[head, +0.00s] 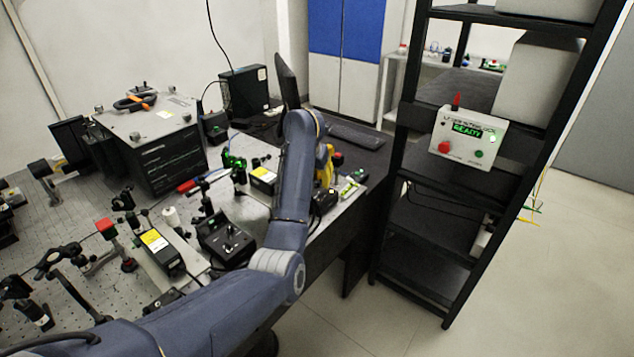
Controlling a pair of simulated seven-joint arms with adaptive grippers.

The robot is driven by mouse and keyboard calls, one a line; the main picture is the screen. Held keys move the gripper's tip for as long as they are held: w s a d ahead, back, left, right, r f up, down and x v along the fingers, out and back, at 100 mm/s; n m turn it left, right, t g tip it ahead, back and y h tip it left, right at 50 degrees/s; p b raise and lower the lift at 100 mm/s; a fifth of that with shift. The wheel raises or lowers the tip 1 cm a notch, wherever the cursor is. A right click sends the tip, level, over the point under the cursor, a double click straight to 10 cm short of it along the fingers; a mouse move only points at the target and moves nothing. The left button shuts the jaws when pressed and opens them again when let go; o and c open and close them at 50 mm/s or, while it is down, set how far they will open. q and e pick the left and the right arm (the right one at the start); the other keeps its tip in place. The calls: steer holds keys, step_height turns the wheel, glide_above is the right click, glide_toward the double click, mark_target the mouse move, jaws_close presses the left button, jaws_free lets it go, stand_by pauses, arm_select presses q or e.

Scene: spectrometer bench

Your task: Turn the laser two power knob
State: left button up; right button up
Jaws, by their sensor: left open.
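My left gripper (325,170), with yellow parts, is at the right edge of the bench, partly hidden behind my blue-grey left forearm. Its fingers point down and are open, and I see nothing held. A dark box (322,203) is just below it; whether they touch I cannot tell. A black control box (226,241) with small knobs stands to the left of the forearm. One yellow-labelled laser box (155,243) is at the front and another (264,176) is farther back. I cannot make out which knob belongs to laser two. My right gripper is out of view.
Optics on posts crowd the perforated bench (65,215) at left. A large black housing (158,150) stands behind them. A keyboard (355,136) lies at the back right. A black shelf rack (425,240) carries a white control panel (468,139) reading "READY". Open floor lies at lower right.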

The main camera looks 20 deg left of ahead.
arm_select(q)
steer(key=shift+x, duration=1.05)
jaws_close()
